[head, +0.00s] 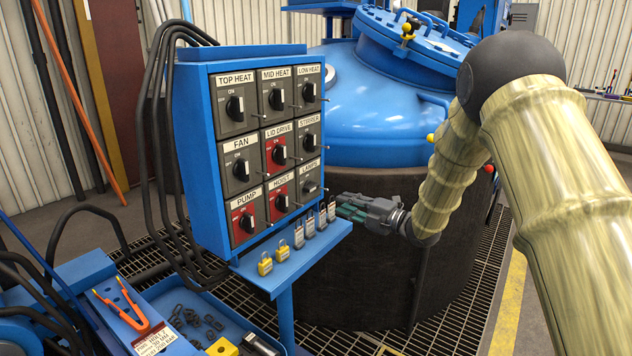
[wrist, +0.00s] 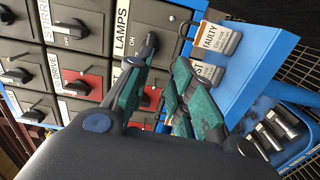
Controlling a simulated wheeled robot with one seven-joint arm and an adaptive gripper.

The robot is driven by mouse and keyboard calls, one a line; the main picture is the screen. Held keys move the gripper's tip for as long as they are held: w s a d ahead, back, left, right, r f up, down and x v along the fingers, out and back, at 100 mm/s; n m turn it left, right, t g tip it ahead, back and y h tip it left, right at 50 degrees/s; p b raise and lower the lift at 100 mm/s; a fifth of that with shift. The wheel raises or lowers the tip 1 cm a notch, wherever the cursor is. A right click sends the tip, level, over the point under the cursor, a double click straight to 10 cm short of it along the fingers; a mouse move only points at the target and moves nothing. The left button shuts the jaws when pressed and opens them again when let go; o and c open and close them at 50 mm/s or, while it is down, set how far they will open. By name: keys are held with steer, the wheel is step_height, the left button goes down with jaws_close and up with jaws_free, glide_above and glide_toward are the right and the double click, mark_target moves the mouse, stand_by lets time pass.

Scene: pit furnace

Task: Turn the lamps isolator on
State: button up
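The lamps isolator (head: 311,187) is the dark rotary switch at the bottom right of the blue panel in the head view. Its handle appears to lie crosswise, unlike the more upright handles nearby. In the wrist view its LAMPS label (wrist: 122,28) and an ON mark show, but a fingertip covers much of the handle. My gripper (head: 347,205) is just right of and slightly below this switch. In the wrist view its green-padded fingers (wrist: 167,52) are apart with nothing held between them. One fingertip overlaps the lamps switch; I cannot tell whether it touches.
The hoist switch (head: 281,203) is left of the lamps switch. A large blue-lidded furnace (head: 385,120) stands behind. A tool tray (head: 180,292) is at lower left.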

mark_target(315, 188)
steer(key=shift+n+y, duration=0.3)
steer(key=shift+n, duration=0.1)
steer(key=x, duration=0.3)
steer(key=r+x, duration=0.1)
steer(key=x, duration=0.7)
steer(key=shift+a+r, duration=0.15)
steer(key=shift+r, duration=0.1)
steer(key=shift+c, duration=0.2)
jaws_close()
